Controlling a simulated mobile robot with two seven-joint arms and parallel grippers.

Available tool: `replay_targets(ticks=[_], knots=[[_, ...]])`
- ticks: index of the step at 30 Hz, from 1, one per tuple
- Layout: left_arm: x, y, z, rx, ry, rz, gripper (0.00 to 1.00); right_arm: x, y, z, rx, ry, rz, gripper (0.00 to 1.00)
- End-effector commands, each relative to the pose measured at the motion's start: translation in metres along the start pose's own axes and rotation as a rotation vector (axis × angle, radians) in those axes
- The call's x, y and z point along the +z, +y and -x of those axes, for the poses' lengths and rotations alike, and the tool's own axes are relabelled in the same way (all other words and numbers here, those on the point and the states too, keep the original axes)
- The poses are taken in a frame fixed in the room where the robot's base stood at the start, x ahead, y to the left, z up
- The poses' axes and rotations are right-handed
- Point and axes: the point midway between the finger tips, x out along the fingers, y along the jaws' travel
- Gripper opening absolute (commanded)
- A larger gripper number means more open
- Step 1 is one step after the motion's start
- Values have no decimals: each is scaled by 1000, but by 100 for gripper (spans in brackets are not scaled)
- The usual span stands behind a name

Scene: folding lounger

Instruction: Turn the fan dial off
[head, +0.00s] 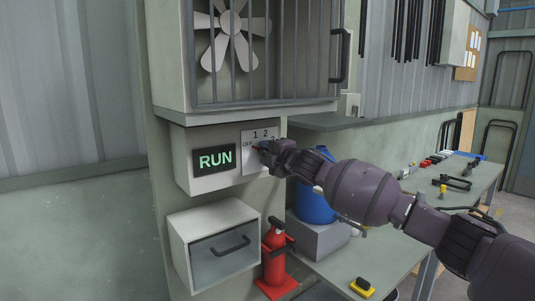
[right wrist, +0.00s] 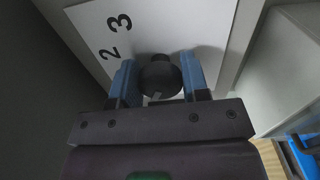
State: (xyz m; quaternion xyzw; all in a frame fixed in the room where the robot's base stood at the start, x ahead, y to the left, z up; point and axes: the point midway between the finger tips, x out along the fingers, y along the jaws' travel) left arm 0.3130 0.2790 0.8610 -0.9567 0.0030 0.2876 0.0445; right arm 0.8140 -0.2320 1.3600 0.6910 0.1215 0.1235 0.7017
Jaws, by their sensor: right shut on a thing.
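The fan dial (right wrist: 158,74) is a dark round knob on a white plate (right wrist: 185,25), with a pale mark on its near side. In the right wrist view, the numbers 2 and 3 show on the plate to the upper left of the dial. My right gripper (head: 262,151) is shut on the dial, with a blue finger on each side of it; the fingers also show in the right wrist view (right wrist: 158,82). In the head view the gripper hides the dial and part of the plate. A display (head: 214,159) left of the plate reads RUN in green. My left gripper is not in view.
The caged fan (head: 229,40) sits above the dial panel. A drawer box (head: 226,243) and a red fire extinguisher (head: 275,255) are below. A blue drum (head: 313,205) stands behind my right arm. A bench (head: 482,180) with scattered tools runs along the right.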

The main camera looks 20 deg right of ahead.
Motion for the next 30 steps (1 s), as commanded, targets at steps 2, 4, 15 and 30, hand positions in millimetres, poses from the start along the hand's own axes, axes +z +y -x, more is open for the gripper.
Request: replay_targets(ticks=[2, 4, 15, 30], knots=[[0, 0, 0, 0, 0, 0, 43, 0, -2, 0, -2, 0, 2, 18], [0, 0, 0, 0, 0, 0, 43, 0, -2, 0, -2, 0, 2, 47], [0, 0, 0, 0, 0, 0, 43, 0, 0, 0, -1, 0, 0, 67], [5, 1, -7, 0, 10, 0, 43, 1, -2, 49, 0, 0, 2, 67]])
